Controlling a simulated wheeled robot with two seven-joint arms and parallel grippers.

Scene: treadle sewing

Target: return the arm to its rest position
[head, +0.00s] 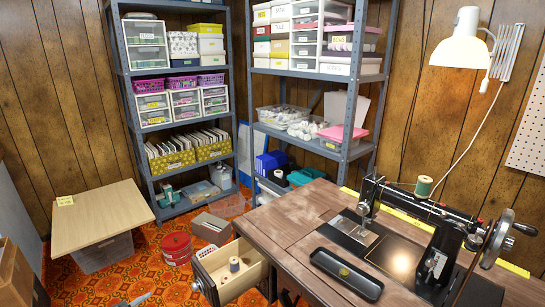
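The sewing machine (440,232) stands on the wooden table (285,220) at the right, with a green thread spool (424,186) on top. A black oval tray (346,275) lies on the table in front of it, with a small yellowish thing inside. The table's drawer (228,270) is pulled open, with thread spools (235,264) inside.
A red tin (177,248) and a grey-brown box (211,228) stand on the patterned floor (145,270). A bin (104,252) with a board (100,216) on top is at the left. Loaded shelves (152,80) line the back. A white lamp (461,40) hangs at upper right.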

